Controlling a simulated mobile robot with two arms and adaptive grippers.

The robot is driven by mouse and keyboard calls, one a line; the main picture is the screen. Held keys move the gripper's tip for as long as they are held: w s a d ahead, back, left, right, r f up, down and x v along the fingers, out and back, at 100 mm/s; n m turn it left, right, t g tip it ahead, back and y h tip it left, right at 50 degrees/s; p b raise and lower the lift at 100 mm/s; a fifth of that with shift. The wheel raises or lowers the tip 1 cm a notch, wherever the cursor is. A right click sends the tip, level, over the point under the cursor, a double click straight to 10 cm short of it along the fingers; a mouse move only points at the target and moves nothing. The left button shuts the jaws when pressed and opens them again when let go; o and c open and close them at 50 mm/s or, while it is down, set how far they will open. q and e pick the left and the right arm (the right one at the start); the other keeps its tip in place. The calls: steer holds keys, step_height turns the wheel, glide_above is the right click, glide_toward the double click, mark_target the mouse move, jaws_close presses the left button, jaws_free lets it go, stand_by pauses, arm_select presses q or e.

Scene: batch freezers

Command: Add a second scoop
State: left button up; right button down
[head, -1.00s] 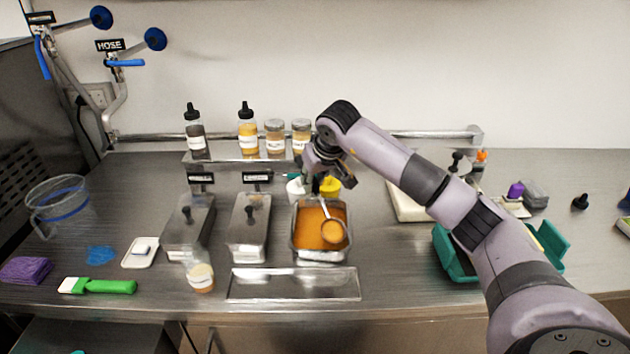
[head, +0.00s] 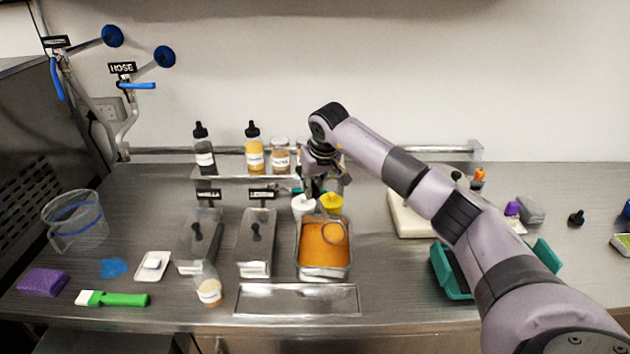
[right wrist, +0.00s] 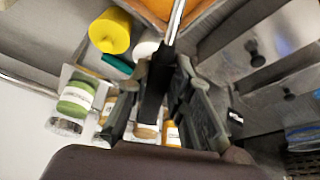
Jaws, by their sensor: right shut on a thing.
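My right gripper (head: 322,178) is above the back edge of an open metal pan of orange ice cream (head: 322,260). A small clear cup (head: 209,292) with pale, yellowish contents stands on the counter in front of the lidded pans. My left gripper is not in view.
Two lidded pans (head: 200,243) (head: 256,243) stand left of the open one, with an empty metal tray (head: 298,300) in front. Bottles and jars (head: 254,150) line the shelf behind. A yellow-topped container (head: 332,203) stands close behind the open pan. A teal box (head: 450,272) is right.

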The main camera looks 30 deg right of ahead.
steer(key=shift+w+r+g+p, duration=0.25)
steer(key=shift+w+g+p, duration=0.35)
steer(key=shift+p, duration=0.3)
steer(key=shift+w+f, duration=0.2)
steer(key=shift+w+d+g, duration=0.1)
steer(key=shift+w+g, duration=0.25)
steer(key=shift+g, duration=0.25)
